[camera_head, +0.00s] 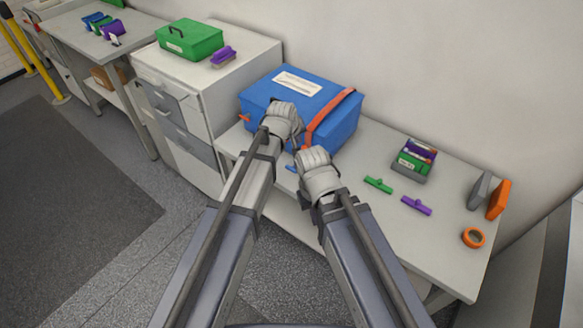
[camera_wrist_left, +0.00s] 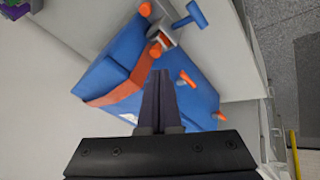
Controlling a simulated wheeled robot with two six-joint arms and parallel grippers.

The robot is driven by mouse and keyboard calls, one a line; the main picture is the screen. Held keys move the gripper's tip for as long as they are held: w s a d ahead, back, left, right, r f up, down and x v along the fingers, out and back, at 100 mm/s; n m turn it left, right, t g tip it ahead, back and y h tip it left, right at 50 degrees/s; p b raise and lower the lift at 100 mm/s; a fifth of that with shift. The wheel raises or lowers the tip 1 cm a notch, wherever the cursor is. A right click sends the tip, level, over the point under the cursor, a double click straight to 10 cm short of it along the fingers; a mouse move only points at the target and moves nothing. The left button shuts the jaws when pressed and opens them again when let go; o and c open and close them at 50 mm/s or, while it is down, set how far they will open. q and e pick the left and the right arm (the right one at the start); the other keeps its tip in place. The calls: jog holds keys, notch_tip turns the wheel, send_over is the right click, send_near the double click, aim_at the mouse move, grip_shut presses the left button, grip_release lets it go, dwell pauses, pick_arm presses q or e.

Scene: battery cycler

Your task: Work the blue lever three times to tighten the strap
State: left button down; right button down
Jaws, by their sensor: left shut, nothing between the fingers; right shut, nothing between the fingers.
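A blue case (camera_head: 258,93) with a white label stands on the bench, and an orange strap (camera_head: 330,119) runs over it. In the left wrist view the case (camera_wrist_left: 200,98) shows with the strap (camera_wrist_left: 122,90), a metal ratchet (camera_wrist_left: 164,38) and the T-shaped blue lever (camera_wrist_left: 190,14) sticking out from it. In the head view only a bit of blue, likely the lever (camera_head: 291,168), shows left of my right gripper. My left gripper (camera_head: 283,113) is at the case's front; its fingers (camera_wrist_left: 160,72) are shut, empty and apart from the lever. My right gripper (camera_head: 314,160) is shut and empty near the strap side.
Green (camera_head: 378,184) and purple (camera_head: 416,205) clips, a small bin (camera_head: 411,164), an orange tape roll (camera_head: 473,237) and upright grey and orange plates (camera_head: 498,199) are on the bench at right. A drawer cabinet (camera_head: 196,84) with a green box (camera_head: 188,40) stands at left.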

aim_at(292, 168)
pick_arm(q)
jog(key=shift+s+a+f+b, duration=0.2)
jog(key=shift+s+f+b, duration=0.1)
jog(key=shift+f+b, duration=1.1)
jog(key=shift+s+a+f+b, duration=0.25)
jog(key=shift+s+f+b, duration=0.05)
jog(key=shift+f+b, duration=1.05)
jog(key=shift+s+a+f+b, duration=0.2)
jog(key=shift+s+f+b, duration=0.1)
jog(key=shift+f+b, duration=1.1)
jog(key=shift+f, duration=0.15)
jog(key=shift+f+b, duration=0.25)
jog(key=shift+b, duration=0.05)
jog(key=shift+s+a+f+b, duration=0.15)
jog(key=shift+s+f+b, duration=0.05)
jog(key=shift+f+b, duration=0.45)
jog(key=shift+s+a+f+b, duration=0.1)
jog(key=shift+s+f+b, duration=0.05)
jog(key=shift+f+b, duration=0.5)
jog(key=shift+r, duration=0.15)
jog(key=shift+w+d+r+p, duration=0.15)
jog(key=shift+w+r+p, duration=0.05)
jog(key=shift+r+p, duration=0.65)
jog(key=shift+w+d+r+p, duration=0.1)
jog(key=shift+w+r+p, duration=0.05)
jog(key=shift+r+p, duration=0.7)
jog(key=shift+f, duration=0.1)
